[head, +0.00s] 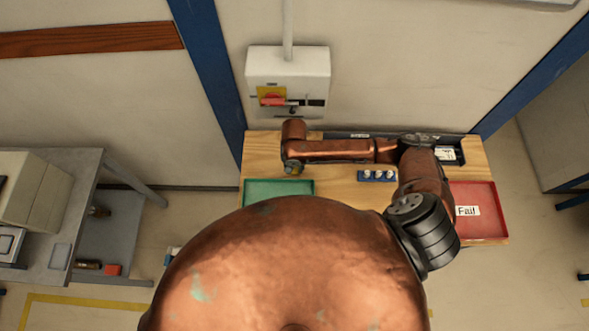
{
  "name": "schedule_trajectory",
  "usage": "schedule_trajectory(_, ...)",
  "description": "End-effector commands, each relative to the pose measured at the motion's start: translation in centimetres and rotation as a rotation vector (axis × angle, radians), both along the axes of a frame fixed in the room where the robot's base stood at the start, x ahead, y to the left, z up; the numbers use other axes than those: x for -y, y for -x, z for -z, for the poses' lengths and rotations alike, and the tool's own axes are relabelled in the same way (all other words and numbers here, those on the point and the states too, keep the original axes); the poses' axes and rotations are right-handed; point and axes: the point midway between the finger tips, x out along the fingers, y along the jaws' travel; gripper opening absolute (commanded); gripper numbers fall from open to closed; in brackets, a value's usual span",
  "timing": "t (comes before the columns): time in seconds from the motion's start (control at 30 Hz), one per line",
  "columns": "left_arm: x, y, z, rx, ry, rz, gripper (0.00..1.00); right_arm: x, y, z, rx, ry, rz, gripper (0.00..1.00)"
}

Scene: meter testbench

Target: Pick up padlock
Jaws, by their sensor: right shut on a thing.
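My right arm reaches in from the right over the bench and bends back at its left end. My right gripper (292,169) is at that end, low over the back edge of the green tray and below the wall switch box. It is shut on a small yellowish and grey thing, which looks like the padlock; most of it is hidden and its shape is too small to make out. My left gripper is not in view.
A white switch box (288,72) with a red handle is on the wall behind the wooden bench (257,147). A green tray (247,189), a blue block with white pieces (377,176) and a red "Fail" tray (487,193) are on the bench. A grey side table (75,180) stands left.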

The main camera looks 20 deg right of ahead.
Motion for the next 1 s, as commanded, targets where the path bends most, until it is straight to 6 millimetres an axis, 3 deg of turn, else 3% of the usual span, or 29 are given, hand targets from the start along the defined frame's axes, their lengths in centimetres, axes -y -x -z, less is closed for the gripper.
schedule_trajectory(0.07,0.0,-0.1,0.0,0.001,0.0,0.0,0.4,-0.1,0.0,-1.4,0.004,-0.001,-0.002,0.0)
schedule_trajectory(0.37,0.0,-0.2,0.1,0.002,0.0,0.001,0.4,-1.9,4.8,-7.3,0.004,-0.004,-0.006,0.0)
schedule_trajectory(0.5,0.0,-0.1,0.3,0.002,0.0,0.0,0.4,-3.0,8.0,-8.5,0.0,-0.003,-0.005,0.0)
schedule_trajectory(0.7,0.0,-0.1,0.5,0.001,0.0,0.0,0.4,-4.1,11.1,-10.0,0.002,-0.001,-0.003,0.0)
schedule_trajectory(1.0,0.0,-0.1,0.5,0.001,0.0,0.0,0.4,-4.8,13.0,-11.0,0.001,0.0,-0.001,0.0)
